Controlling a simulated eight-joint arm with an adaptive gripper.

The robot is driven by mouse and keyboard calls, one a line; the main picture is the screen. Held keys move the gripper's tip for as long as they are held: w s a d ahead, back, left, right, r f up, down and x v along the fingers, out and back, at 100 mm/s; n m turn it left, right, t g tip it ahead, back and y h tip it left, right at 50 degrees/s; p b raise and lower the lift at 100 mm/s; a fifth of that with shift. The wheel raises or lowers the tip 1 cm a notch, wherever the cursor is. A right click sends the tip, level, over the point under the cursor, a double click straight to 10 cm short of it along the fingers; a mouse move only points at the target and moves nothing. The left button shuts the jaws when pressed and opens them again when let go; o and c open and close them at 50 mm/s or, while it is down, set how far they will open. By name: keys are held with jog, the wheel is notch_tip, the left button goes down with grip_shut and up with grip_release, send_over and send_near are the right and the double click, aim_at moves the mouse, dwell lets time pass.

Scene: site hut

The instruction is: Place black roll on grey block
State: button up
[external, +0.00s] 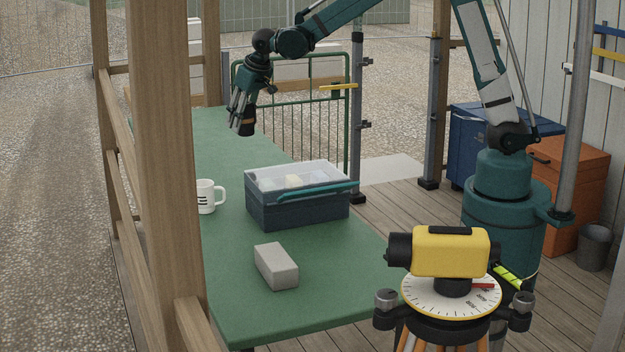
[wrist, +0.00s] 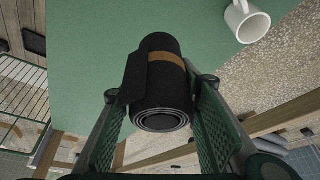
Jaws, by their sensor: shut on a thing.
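The black roll (wrist: 160,90) has a brown band around it and its spiral end faces the wrist camera. My gripper (wrist: 158,115) is shut on it, with one finger along each side. In the external view my gripper (external: 242,112) holds the roll (external: 245,128) above the far part of the green table. The grey block (external: 276,266) lies on the near part of the table, well apart from my gripper. The block is not in the wrist view.
A dark box with a clear lid and teal handle (external: 298,197) stands on the green table (external: 335,270) between roll and block. A white mug (external: 208,197) stands left of it. A wooden post (external: 165,150) hides the table's left side. A yellow instrument (external: 450,252) stands in front.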

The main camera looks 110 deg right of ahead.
jog(key=w+a+n+p, duration=0.1)
jog(key=w+a, duration=0.3)
jog(key=a, duration=1)
jog(key=w+a+p, duration=0.1)
jog(key=w+a, duration=0.3)
jog(key=a, duration=1)
jog(key=w+a+n+p, duration=0.1)
jog(key=w+a, duration=0.3)
jog(key=a, duration=1)
jog(key=s+a+t+y, duration=0.1)
jog(key=s+a, duration=0.1)
jog(key=a, duration=1.2)
jog(key=shift+n, duration=0.3)
jog(key=shift+w+a+f+p, duration=0.1)
jog(key=shift+f+p, duration=0.05)
jog(key=shift+f, duration=0.95)
jog(key=shift+w+a+f+p, duration=0.1)
jog(key=shift+f+p, duration=0.05)
jog(key=shift+f, duration=0.9)
send_near(260, 253)
jog(key=shift+w+d+f+b, duration=0.1)
jog(key=shift+w+d+b, duration=0.2)
jog(key=shift+w+d, duration=0.4)
jog(key=shift+f, duration=0.1)
jog(key=shift+f, duration=1.8)
